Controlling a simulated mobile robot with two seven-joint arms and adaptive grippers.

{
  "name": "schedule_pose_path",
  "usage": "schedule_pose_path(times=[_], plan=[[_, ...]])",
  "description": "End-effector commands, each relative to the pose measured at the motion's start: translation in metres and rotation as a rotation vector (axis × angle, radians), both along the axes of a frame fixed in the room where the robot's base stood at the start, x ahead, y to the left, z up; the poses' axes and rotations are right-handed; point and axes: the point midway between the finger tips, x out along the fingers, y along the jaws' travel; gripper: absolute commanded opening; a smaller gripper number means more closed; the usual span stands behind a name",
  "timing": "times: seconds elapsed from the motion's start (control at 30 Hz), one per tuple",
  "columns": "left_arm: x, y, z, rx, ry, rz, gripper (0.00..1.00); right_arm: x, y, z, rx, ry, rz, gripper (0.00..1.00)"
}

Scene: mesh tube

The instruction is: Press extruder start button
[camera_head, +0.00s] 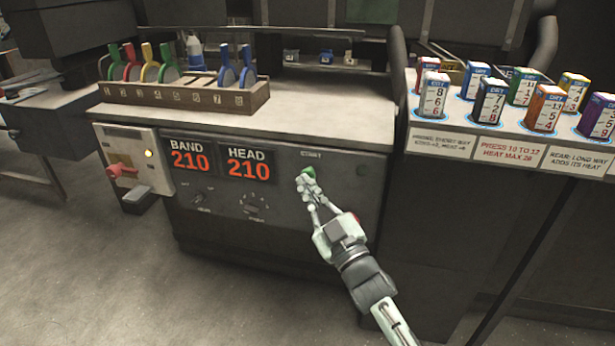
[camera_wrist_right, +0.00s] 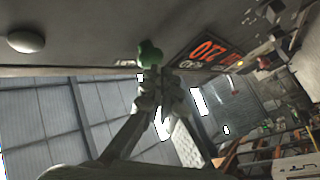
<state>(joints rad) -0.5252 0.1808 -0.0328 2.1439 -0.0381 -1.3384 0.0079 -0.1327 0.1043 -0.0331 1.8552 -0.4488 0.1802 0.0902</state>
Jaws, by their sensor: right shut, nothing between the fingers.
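The green start button (camera_head: 308,172) is on the dark front panel of the extruder (camera_head: 330,200), under a small label, to the right of the HEAD display. My right gripper (camera_head: 309,186) is shut and empty, its fingertips at the button's lower edge. In the right wrist view the green button (camera_wrist_right: 150,54) shows just beyond the closed fingertips (camera_wrist_right: 152,78). The fingers cover part of the button, and I cannot tell whether they touch it or whether it is pressed in. My left gripper is not in view.
Red displays read BAND 210 (camera_head: 190,161) and HEAD 210 (camera_head: 248,167), with knobs below. A box with a red switch (camera_head: 122,170) is at the left. A wooden rack (camera_head: 180,96) of coloured handles stands on top. Several labelled blocks (camera_head: 489,103) stand on a right shelf.

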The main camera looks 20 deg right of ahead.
Motion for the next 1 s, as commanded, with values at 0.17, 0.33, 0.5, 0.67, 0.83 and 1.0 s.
schedule_pose_path(times=[0.17,0.33,0.5,0.67,0.83,1.0], plan=[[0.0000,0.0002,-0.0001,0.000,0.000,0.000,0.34,0.0020,-0.0014,0.0003,0.000,-0.001,0.000,0.00],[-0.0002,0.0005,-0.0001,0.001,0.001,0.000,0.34,0.0038,-0.0026,0.0004,0.000,-0.001,0.000,0.00],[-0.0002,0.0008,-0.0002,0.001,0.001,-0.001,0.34,0.0055,-0.0038,0.0002,0.000,0.000,0.000,0.00],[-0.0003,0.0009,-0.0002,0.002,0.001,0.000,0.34,0.0071,-0.0050,-0.0002,0.000,0.000,0.000,0.00],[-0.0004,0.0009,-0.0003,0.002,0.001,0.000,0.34,0.0088,-0.0062,-0.0006,0.000,0.001,0.000,0.00],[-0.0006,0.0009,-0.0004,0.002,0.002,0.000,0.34,0.0106,-0.0076,-0.0007,0.000,0.002,-0.001,0.00]])
